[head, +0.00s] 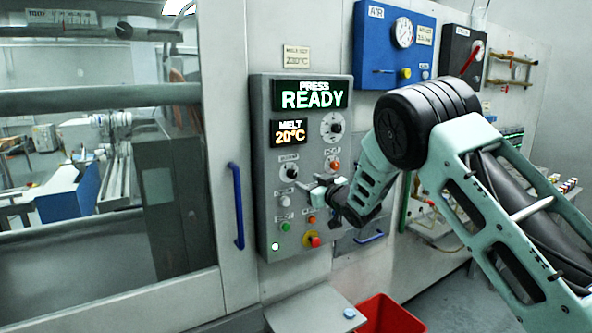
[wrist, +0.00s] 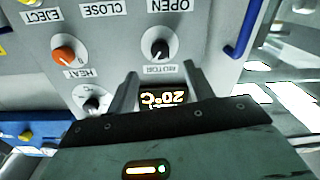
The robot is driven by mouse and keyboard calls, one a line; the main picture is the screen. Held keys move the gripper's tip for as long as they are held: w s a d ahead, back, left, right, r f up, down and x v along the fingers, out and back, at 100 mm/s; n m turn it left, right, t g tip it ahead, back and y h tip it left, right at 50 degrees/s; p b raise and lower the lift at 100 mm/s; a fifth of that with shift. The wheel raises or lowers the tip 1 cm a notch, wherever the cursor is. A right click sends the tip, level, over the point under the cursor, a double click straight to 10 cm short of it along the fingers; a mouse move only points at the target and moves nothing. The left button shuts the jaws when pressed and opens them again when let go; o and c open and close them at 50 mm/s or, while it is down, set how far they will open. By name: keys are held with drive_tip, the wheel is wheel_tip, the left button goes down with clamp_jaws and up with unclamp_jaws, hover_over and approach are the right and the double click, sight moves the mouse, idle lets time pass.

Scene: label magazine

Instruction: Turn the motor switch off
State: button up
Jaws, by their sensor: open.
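The motor switch is a black rotary knob with a pale mark on a white round plate. It sits on the grey control panel (head: 262,200), left of centre in the head view (head: 289,173) and upside down near the top middle in the wrist view (wrist: 156,45). Its MOTOR label (wrist: 162,70) lies beside it. The knob's exact setting is too small to read surely. My gripper (head: 312,188) is open and empty in front of the panel. In the wrist view its two fingers (wrist: 160,88) straddle the line to the knob but stop short of it.
An orange HEAT knob (wrist: 68,52) is close beside the motor switch, with another dial (wrist: 92,98) near. Displays (head: 310,96) read READY and 20°C. Buttons and a red knob (head: 313,240) sit lower. A blue handle (head: 236,206) stands left of the panel.

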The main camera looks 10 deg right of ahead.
sight(294, 175)
drive_tip(key=p+x, duration=0.3)
drive_tip(key=x, duration=0.5)
drive_tip(key=shift+f, duration=0.1)
drive_tip(key=c, duration=1)
